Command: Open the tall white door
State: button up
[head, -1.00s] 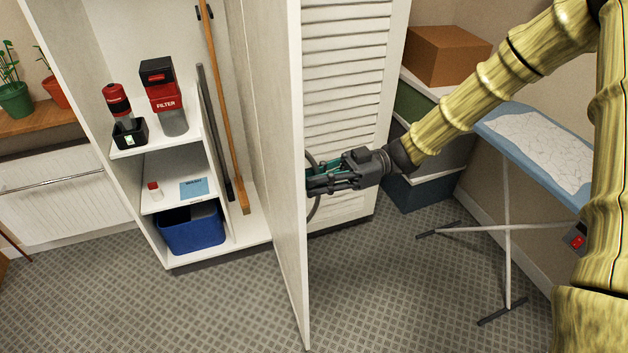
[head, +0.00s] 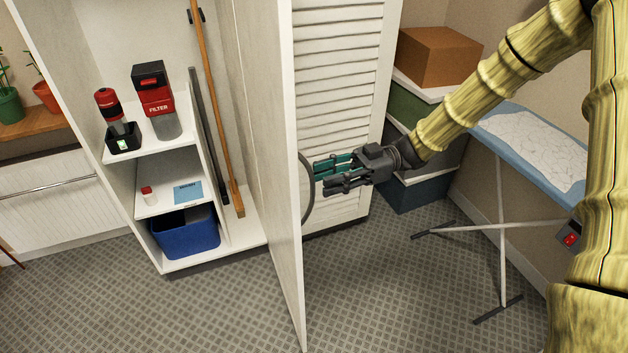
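The tall white door (head: 268,150) stands swung wide open, seen nearly edge-on in the middle of the head view. The cabinet's inside shows to its left. A curved grey handle (head: 309,190) sticks out from the door's right face. My gripper (head: 318,176) is just right of the handle, its fingers pointing left toward it. The fingers look spread apart with a gap between them, and nothing shows between them. They look clear of the handle or only just beside it; the exact distance cannot be told.
The open cabinet holds a red filter canister (head: 155,98), a blue bin (head: 187,230) and a broom handle (head: 212,100). A louvred white door (head: 345,60) stands behind my gripper. Stacked boxes (head: 437,57) and an ironing board (head: 530,145) are at right. The patterned floor in front is clear.

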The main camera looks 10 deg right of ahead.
jog(key=v, duration=0.7)
jog(key=shift+d, duration=0.3)
jog(key=w+a+f+m+t+h, duration=0.1)
jog(key=w+a+f+m+t, duration=0.1)
jog(key=a+f+m+t, duration=0.3)
jog(key=w+a+f+m+t+h, duration=0.1)
jog(key=a+f+m+t, duration=0.25)
jog(key=f, duration=0.35)
jog(key=s+f+m+t+h, duration=0.1)
jog(key=s+f+m+h, duration=0.15)
jog(key=f, duration=0.55)
jog(key=s+f+m+t+h, duration=0.2)
jog(key=f+m+h, duration=0.2)
jog(key=f, duration=0.4)
jog(key=s+d+f+m+g+h, duration=0.1)
jog(key=s+d+f+m+h, duration=0.1)
jog(key=s+f, duration=0.35)
jog(key=s+d+f+m+g+h, duration=0.1)
jog(key=s+d+f+g+h, duration=0.1)
jog(key=s+f+h, duration=0.3)
jog(key=s+d+f+m+g+h, duration=0.1)
jog(key=s+d+g, duration=0.1)
jog(key=s, duration=0.8)
jog(key=s+d+f+m+g+h, duration=0.1)
jog(key=s+d+f+g, duration=0.1)
jog(key=s, duration=0.8)
jog(key=shift+f+m+g, duration=0.2)
jog(key=shift+m+g, duration=0.2)
jog(key=shift+g, duration=0.05)
